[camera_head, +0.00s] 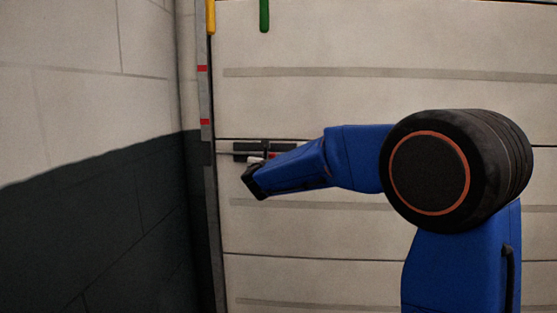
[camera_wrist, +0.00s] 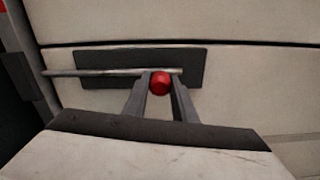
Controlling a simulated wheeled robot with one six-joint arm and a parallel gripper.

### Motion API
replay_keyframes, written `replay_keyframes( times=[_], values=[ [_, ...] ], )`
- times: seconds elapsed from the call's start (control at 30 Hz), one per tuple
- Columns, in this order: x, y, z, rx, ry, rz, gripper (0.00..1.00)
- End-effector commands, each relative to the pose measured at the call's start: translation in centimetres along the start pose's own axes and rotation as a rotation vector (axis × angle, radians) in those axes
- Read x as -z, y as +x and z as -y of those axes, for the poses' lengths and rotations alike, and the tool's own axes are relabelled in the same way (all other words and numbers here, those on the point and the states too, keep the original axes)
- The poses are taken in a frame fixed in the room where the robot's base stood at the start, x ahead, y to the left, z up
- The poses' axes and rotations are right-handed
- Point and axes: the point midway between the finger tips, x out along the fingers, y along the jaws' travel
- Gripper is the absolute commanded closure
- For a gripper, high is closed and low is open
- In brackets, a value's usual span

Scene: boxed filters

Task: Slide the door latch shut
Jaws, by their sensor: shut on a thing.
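The door latch shows in the wrist view as a grey metal bolt (camera_wrist: 110,73) lying across a dark backing plate (camera_wrist: 193,66). A round red knob (camera_wrist: 160,83) sits near the bolt's right end. My gripper (camera_wrist: 160,88) has its two fingers around the knob, shut on it. The bolt's left end reaches past the plate toward the door frame at the left. In the head view the dark plate (camera_head: 243,147) is on the door near its left edge, and my gripper (camera_head: 257,160) is at it. My arm partly hides the latch there.
The pale panelled door (camera_head: 330,105) fills the right of the head view. A grey post with red bands (camera_head: 205,95) runs along its left edge, beside a white and dark wall (camera_head: 90,100). Yellow (camera_head: 210,15) and green (camera_head: 264,15) handles show at the top.

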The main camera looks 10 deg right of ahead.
Motion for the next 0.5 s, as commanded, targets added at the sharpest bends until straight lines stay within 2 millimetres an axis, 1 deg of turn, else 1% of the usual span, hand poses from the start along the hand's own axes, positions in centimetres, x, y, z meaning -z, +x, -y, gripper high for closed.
replay_keyframes(
  times=[0.03,0.1,0.2,0.5],
  values=[
    [0.2,0.0,-1.2,-0.003,0.001,0.000,1.00],
    [0.5,0.0,-2.5,-0.004,0.000,-0.001,1.00],
    [0.6,0.0,-3.7,-0.002,0.001,0.000,1.00],
    [0.6,0.0,-4.0,-0.003,0.000,0.000,1.00]
  ],
)
